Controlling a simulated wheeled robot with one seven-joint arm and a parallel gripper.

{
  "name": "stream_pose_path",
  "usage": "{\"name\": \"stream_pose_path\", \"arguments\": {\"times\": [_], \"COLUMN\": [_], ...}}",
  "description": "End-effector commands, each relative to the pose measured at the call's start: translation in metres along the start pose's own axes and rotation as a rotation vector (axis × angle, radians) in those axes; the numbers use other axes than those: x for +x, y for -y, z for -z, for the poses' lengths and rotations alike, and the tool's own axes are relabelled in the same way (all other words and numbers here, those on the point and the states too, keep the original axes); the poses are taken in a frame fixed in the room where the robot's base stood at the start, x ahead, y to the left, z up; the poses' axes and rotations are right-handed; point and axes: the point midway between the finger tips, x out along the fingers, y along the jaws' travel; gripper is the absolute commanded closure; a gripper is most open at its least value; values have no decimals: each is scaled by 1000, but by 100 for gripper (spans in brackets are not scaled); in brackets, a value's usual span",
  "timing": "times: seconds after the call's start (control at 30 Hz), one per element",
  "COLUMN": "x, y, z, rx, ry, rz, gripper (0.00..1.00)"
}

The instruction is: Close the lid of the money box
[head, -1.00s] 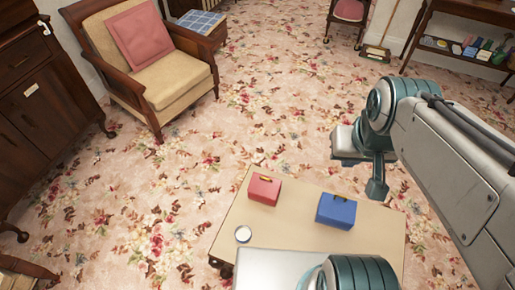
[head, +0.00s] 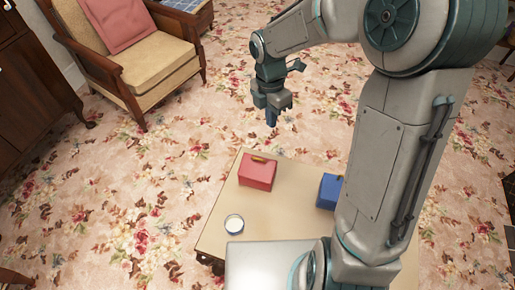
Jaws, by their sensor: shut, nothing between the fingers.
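A red box (head: 257,175) with a small gold-coloured piece on top stands on a low cream table (head: 300,195). A blue box (head: 328,192) stands to its right, partly hidden behind my arm. Both look like small money boxes; I cannot tell which one the task means. Both look closed from here, but the lids are too small to judge surely. My gripper (head: 271,119) is shut and empty. It points down, beyond the table's far edge in the picture, above and apart from the red box.
A small round white-topped container (head: 234,224) sits near the table's left edge. A wooden armchair (head: 140,60) with a pink cushion stands at the upper left, by a dark cabinet (head: 25,100). Flowered carpet (head: 130,210) lies open left of the table.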

Motion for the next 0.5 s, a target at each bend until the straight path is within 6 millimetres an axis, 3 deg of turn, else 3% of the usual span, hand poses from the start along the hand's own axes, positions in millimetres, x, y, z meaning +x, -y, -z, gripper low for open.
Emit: {"name": "stream_pose_path", "arguments": {"times": [0.03, 0.2, 0.5], "x": [29, 68, 93], "y": [-14, -44, -58], "z": [2, 9, 15], "rx": [-117, -435, -605], "ry": [-31, -99, -137], "rz": [8, 0, -15], "gripper": [100, 100, 100]}}
